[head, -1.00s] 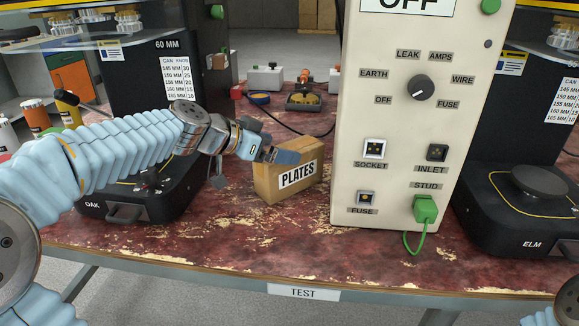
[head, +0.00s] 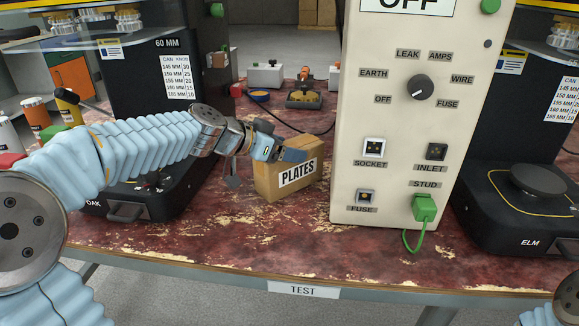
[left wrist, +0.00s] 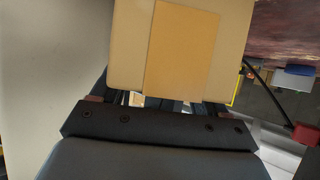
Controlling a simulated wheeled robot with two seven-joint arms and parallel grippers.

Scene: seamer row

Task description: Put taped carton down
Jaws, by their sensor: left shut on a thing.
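The taped carton (head: 265,183) is a brown box with a white PLATES label on its front. It is upright over the red worn bench top, between the left black machine and the cream tester. I cannot tell whether its base touches the bench. My left gripper (head: 287,155) is shut on the carton's upper part. My right gripper is out of view; only part of that arm shows at lower right.
The cream tester (head: 393,120) stands close right of the carton, with a green lead (head: 407,240) at its front. The OAK machine (head: 125,211) stands at left. The bench front (head: 230,240) is clear. Behind are a black cable and small devices (head: 303,97).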

